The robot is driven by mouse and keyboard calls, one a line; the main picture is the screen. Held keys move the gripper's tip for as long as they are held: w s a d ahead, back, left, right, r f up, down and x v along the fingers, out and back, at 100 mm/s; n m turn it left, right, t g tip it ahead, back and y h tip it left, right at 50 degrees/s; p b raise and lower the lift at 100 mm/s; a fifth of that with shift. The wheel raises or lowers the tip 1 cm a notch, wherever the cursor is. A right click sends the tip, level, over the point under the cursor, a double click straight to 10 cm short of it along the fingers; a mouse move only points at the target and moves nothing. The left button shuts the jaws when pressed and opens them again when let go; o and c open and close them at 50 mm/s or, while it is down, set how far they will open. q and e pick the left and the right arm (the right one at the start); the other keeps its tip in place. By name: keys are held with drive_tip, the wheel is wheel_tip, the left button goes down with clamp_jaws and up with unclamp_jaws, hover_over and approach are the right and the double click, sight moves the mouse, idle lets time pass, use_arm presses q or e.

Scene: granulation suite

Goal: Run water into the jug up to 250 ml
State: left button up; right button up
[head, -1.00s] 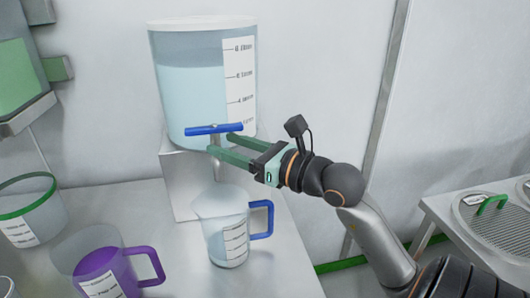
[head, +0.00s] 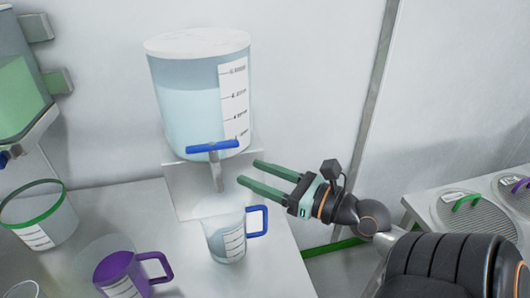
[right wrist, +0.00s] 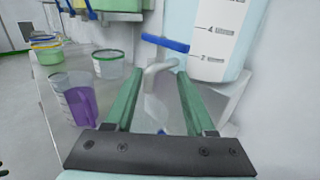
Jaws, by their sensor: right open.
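The clear jug (head: 226,238) with a blue handle stands upright under the spout of the water tank (head: 200,105). Pale liquid shows in the jug, but I cannot read its level against the marks. The tap's blue lever (head: 212,147) lies crosswise over the metal spout (head: 217,175); it also shows in the right wrist view (right wrist: 166,43). I cannot make out a stream below the spout. My right gripper (head: 249,172) is open and empty, to the right of the spout and apart from the lever. My left gripper is out of view.
A jug of purple liquid (head: 122,272) with a purple handle stands at the front left. A green-rimmed tub (head: 38,220) is at the left, below a tank of green liquid (head: 20,85). Round sieves (head: 475,222) lie on a separate table at the right.

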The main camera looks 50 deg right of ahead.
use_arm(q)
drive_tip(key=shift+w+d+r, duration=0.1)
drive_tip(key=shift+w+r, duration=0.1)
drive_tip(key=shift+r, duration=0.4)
use_arm(e)
drive_tip(key=shift+s+d, duration=0.2)
drive_tip(key=shift+s, duration=0.35)
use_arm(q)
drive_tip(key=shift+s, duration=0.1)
